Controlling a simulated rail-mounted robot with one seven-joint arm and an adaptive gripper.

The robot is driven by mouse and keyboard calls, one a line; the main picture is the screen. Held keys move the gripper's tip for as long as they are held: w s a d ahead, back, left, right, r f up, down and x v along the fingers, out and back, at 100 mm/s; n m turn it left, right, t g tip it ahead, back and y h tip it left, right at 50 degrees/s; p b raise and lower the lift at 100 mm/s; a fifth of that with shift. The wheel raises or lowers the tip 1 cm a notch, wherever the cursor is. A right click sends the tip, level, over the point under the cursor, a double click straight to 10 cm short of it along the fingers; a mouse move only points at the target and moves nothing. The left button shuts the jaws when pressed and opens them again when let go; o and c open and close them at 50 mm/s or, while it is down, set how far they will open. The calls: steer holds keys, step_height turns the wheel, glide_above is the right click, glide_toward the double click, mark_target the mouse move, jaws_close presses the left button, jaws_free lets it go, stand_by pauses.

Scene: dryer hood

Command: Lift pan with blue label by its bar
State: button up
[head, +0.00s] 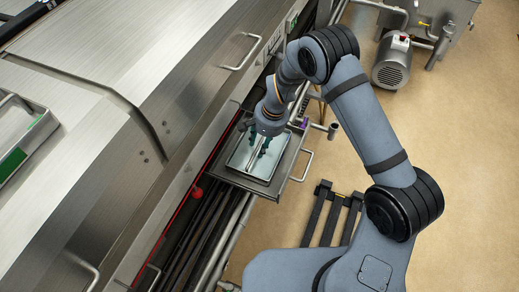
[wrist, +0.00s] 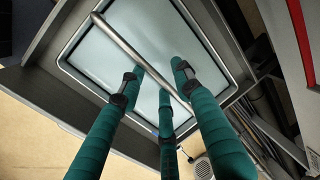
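A shallow metal pan (head: 243,158) sits in a pulled-out drawer beside the dryer hood; no blue label is clear on it. In the wrist view the pan (wrist: 93,55) has a pale, shiny floor, and a round metal bar (wrist: 128,47) crosses it diagonally. My gripper (head: 265,148) reaches down over the pan. In the wrist view its green fingers (wrist: 158,82) are spread apart. Contact with the bar cannot be told.
The drawer (head: 284,178) has a front handle (head: 304,166). Another tray with a green patch (head: 13,164) lies on the hood at far left. A red knob (head: 196,192) and pipes (head: 232,240) run along the hood's side. A motor (head: 392,64) stands at the back right; floor is open at right.

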steer(key=shift+f, duration=0.3)
steer(key=shift+c, duration=0.9)
jaws_close()
steer(key=shift+w+r, duration=0.1)
